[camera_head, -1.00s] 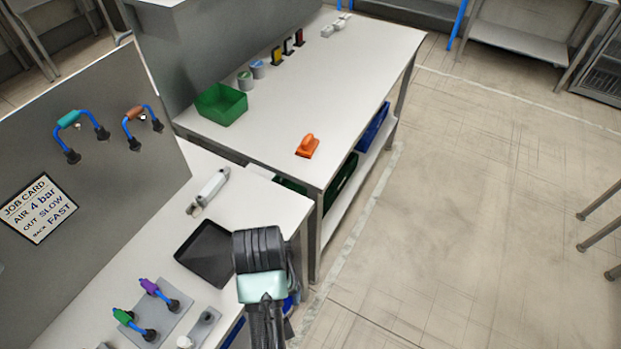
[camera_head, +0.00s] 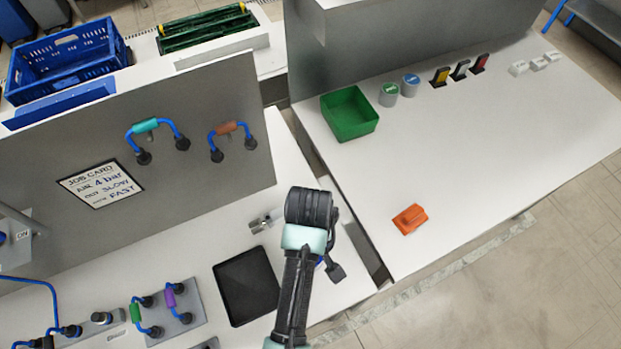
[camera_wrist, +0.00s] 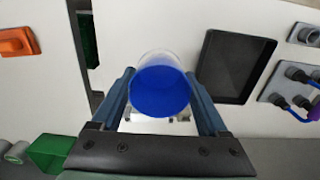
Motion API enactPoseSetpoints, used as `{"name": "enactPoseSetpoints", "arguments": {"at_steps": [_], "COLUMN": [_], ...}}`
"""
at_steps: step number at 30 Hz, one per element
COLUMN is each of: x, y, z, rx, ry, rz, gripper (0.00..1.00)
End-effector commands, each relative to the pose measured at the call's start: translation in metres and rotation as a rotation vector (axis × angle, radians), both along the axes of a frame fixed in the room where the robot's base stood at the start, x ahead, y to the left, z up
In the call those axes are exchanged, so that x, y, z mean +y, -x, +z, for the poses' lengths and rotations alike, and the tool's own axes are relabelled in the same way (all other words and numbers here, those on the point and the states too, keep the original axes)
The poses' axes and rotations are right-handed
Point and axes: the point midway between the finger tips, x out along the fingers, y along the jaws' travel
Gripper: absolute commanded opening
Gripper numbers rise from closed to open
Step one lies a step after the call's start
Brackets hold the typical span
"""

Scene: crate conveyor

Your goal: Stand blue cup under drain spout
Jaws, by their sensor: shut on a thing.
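The blue cup (camera_wrist: 160,92) is between the two fingers of my gripper (camera_wrist: 162,78), which is shut on it. In the wrist view I look at its round, solid-blue face, with a pale wall showing at the far side. In the head view my gripper and most of the cup are hidden behind my arm. Only a small blue patch shows beside the arm, above the near bench. I cannot make out a drain spout in either view. A silver cylinder fitting (camera_head: 265,222) lies on the bench, partly hidden by my arm.
A black tray (camera_head: 247,285) lies beside my arm; it also shows in the wrist view (camera_wrist: 232,67). Hose fittings (camera_head: 160,310) stand left of it. The far table holds a green bin (camera_head: 350,114) and an orange object (camera_head: 410,219). A gap separates the benches.

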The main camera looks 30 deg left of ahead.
Motion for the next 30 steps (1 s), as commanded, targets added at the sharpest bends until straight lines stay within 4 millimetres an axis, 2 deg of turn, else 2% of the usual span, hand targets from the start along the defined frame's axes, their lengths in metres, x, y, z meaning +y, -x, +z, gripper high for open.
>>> {"name": "enactPoseSetpoints", "arguments": {"at_steps": [3, 10, 16, 20, 30], "x": [0.000, 0.000, 0.000, 0.000, -0.001], "y": [0.001, 0.000, 0.000, 0.000, -0.001], "z": [-0.022, -0.046, -0.073, -0.081, -0.084], "rx": [0.003, 0.001, 0.001, -0.001, -0.001], "ry": [0.001, 0.000, 0.001, 0.000, 0.000], "rz": [0.000, -0.004, -0.005, -0.006, -0.007], "gripper": [0.24, 0.24, 0.24, 0.24, 0.24]}}
